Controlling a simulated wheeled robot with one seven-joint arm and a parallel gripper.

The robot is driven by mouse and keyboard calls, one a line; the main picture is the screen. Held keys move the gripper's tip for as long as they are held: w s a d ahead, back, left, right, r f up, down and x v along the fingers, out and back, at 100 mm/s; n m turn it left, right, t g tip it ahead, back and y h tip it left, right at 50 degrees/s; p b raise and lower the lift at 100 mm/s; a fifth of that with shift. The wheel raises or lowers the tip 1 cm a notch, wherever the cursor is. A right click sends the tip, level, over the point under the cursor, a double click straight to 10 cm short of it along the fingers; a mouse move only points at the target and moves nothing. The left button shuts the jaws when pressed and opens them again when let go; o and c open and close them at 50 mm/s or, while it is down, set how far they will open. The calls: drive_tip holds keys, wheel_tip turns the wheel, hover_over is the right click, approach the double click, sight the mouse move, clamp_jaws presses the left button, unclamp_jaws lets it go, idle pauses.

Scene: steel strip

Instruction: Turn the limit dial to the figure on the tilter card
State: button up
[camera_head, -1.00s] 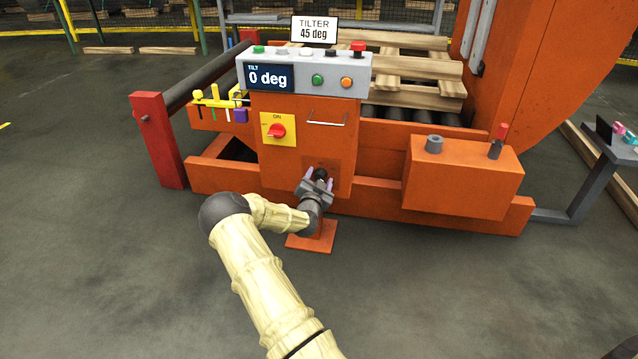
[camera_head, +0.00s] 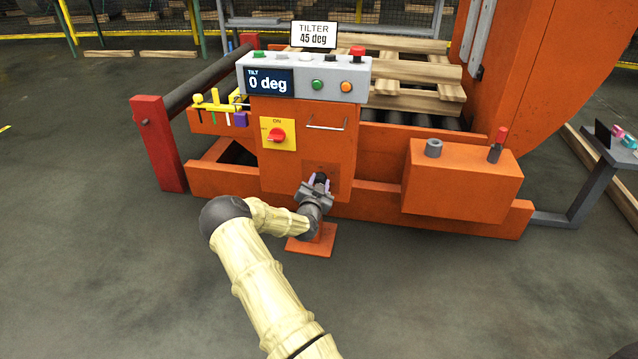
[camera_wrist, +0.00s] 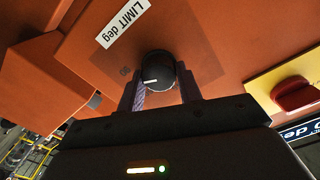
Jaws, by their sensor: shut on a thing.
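The tilter card (camera_head: 313,35) stands on top of the control box and reads 45 deg. The limit dial (camera_wrist: 158,68) is a black knob on an orange panel, with a white pointer line toward the left of the wrist view. A figure beside it, maybe 90, is too small to read surely. The dial's LIMIT deg label (camera_wrist: 123,22) shows tilted. My gripper (camera_head: 320,182) is at the dial low on the machine's front; in the wrist view its two fingers (camera_wrist: 161,84) are shut on the dial from both sides. The fingers may hide other scale marks.
The control box (camera_head: 357,84) has a display (camera_head: 269,82) reading 0 deg and several buttons. A red switch (camera_head: 277,135) on a yellow plate and a handle (camera_head: 327,127) are above my gripper. An orange box (camera_head: 462,185) juts out at right. The floor in front is clear.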

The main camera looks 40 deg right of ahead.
drive_tip(key=n+p, duration=0.2)
drive_tip(key=n, duration=0.4)
drive_tip(key=shift+a, duration=0.1)
drive_tip(key=n, duration=1.7)
drive_tip(key=shift+w+a+f+b, duration=0.1)
drive_tip(key=shift+w+f+b, duration=0.05)
drive_tip(key=shift+f+b, duration=0.2)
drive_tip(key=o, duration=1)
drive_tip(key=shift+r, duration=0.15)
drive_tip(key=p+v, duration=0.6)
drive_tip(key=v, duration=1.1)
drive_tip(key=shift+s, duration=0.25)
